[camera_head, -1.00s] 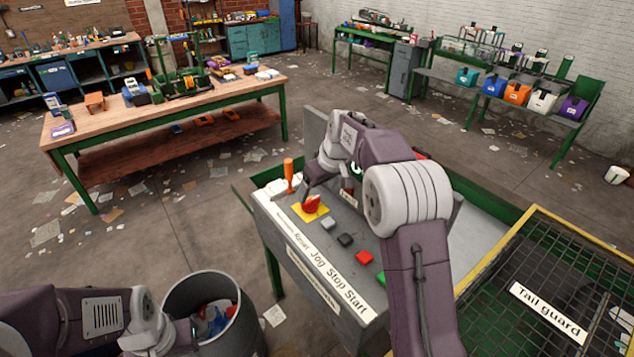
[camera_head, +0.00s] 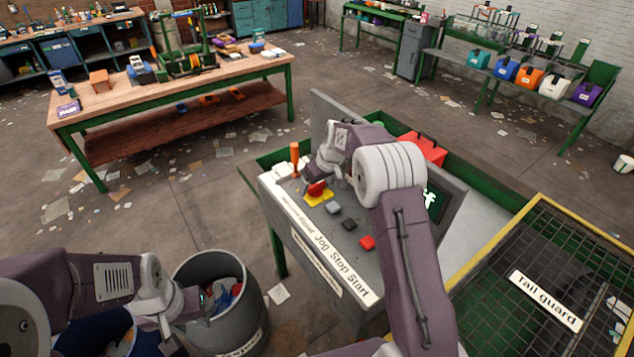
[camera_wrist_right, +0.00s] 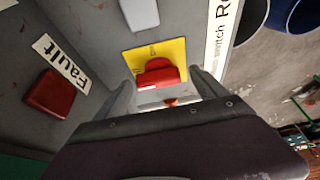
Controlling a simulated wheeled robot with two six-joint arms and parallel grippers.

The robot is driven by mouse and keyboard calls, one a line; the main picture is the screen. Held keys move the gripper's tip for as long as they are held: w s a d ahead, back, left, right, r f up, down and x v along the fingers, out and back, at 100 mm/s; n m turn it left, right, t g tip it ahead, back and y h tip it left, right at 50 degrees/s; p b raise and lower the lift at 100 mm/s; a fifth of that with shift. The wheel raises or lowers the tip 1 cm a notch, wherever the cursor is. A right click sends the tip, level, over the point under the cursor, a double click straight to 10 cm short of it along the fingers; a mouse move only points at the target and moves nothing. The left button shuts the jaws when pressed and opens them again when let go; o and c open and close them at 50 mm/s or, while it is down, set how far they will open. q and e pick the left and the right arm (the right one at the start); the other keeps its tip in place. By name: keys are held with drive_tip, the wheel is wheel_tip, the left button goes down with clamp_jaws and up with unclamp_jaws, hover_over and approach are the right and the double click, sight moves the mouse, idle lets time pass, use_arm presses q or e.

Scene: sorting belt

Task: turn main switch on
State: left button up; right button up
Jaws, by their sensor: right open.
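The main switch is a red knob (camera_head: 317,188) on a yellow plate (camera_head: 322,199) at the far end of the grey control panel (camera_head: 300,210). The right wrist view shows the red knob (camera_wrist_right: 158,74) upright on its yellow plate (camera_wrist_right: 174,50), with part of a "switch" label to the right. My right gripper (camera_wrist_right: 163,92) is open, its fingers either side of the knob's near edge; contact cannot be told. In the head view my right wrist is low behind the switch. My left gripper (camera_head: 196,312) is by the grey bin, its jaws unclear.
Grey, black and red buttons (camera_head: 367,242) run along the panel. An orange handle (camera_head: 295,158) stands beside the switch. A red Fault lamp (camera_wrist_right: 50,94) is left of my gripper. The Tail guard mesh (camera_head: 540,290) is at right, a grey bin (camera_head: 212,280) at left.

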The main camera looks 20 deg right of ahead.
drive_tip(key=shift+s+r, duration=0.1)
drive_tip(key=shift+w+d+f, duration=0.15)
drive_tip(key=shift+w+f, duration=0.05)
drive_tip(key=shift+w, duration=0.05)
drive_tip(key=c, duration=1.4)
drive_tip(key=shift+o, duration=0.2)
